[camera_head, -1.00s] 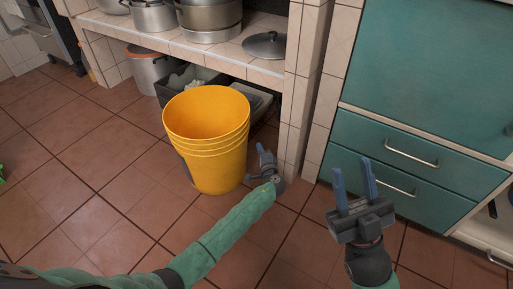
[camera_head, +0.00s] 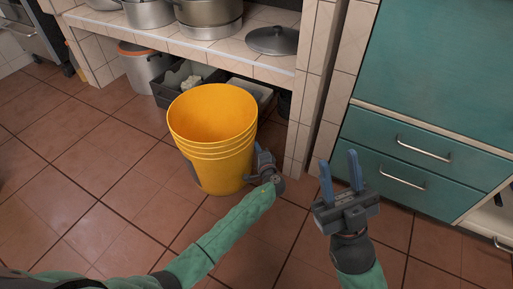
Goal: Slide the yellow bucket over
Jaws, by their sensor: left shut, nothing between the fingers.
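The yellow bucket (camera_head: 222,150) stands upright on the tiled floor, open at the top, and looks empty as far as I can see inside. My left gripper (camera_head: 262,157) is at the bucket's right side, low down, shut with nothing between its fingers. It is very close to the wall of the bucket; I cannot tell if it touches. My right gripper (camera_head: 340,172) is to the right of the bucket, apart from it, with its two blue fingers spread and empty.
A tiled counter (camera_head: 188,42) with pots stands behind the bucket. Under it are a dark crate (camera_head: 168,97) and a white bucket with an orange rim (camera_head: 142,68). Teal drawers (camera_head: 412,160) are at the right. The floor (camera_head: 80,160) to the left is clear.

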